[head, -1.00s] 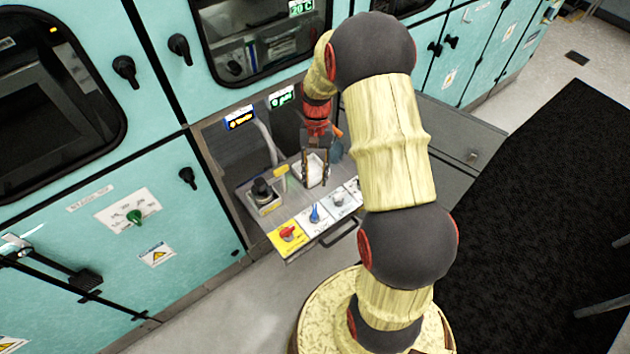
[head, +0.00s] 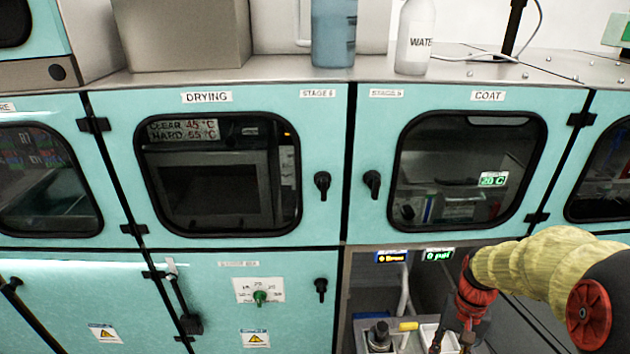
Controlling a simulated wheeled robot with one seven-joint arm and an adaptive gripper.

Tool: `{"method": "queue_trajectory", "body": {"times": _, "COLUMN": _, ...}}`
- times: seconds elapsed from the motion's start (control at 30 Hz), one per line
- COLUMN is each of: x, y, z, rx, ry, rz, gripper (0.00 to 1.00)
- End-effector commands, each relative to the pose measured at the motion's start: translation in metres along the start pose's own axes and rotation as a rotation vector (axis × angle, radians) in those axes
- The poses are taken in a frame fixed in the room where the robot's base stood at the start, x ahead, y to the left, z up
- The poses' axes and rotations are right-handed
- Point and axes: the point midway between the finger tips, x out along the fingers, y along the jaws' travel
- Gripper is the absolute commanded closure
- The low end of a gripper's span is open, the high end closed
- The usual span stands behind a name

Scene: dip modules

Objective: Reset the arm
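My arm (head: 545,258) reaches in from the right edge of the head view, in a pale yellow sleeve with dark joints. My gripper (head: 452,342) hangs from the red wrist (head: 474,290) at the bottom of the view. Its two fingers are apart, with nothing seen between them. Their tips are at or below the picture's edge. The gripper is over the open bay below the COAT cabinet, in front of or above a white tray (head: 430,332). I cannot tell the exact gap.
The DRYING cabinet (head: 220,105) and COAT cabinet (head: 400,225) doors are shut. A dark knob-like device (head: 379,333) stands left of the gripper. A blue container (head: 334,35) and a WATER bottle (head: 414,42) stand on top.

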Motion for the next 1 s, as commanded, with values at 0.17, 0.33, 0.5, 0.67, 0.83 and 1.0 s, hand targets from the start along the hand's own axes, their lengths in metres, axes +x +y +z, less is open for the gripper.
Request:
{"method": "queue_trajectory", "body": {"times": 0.17, "x": -0.053, "y": -0.019, "z": 0.045, "rx": -0.115, "ry": 0.160, "rz": 0.017, "gripper": 0.70}}
{"method": "queue_trajectory", "body": {"times": 0.33, "x": -0.090, "y": -0.034, "z": 0.089, "rx": -0.213, "ry": 0.310, "rz": 0.023, "gripper": 0.70}}
{"method": "queue_trajectory", "body": {"times": 0.5, "x": -0.120, "y": -0.046, "z": 0.130, "rx": -0.303, "ry": 0.465, "rz": 0.015, "gripper": 0.70}}
{"method": "queue_trajectory", "body": {"times": 0.67, "x": -0.145, "y": -0.056, "z": 0.160, "rx": -0.369, "ry": 0.592, "rz": -0.007, "gripper": 0.70}}
{"method": "queue_trajectory", "body": {"times": 0.83, "x": -0.169, "y": -0.067, "z": 0.174, "rx": -0.415, "ry": 0.682, "rz": -0.031, "gripper": 0.70}}
{"method": "queue_trajectory", "body": {"times": 1.0, "x": -0.171, "y": -0.071, "z": 0.177, "rx": -0.434, "ry": 0.689, "rz": -0.036, "gripper": 0.70}}
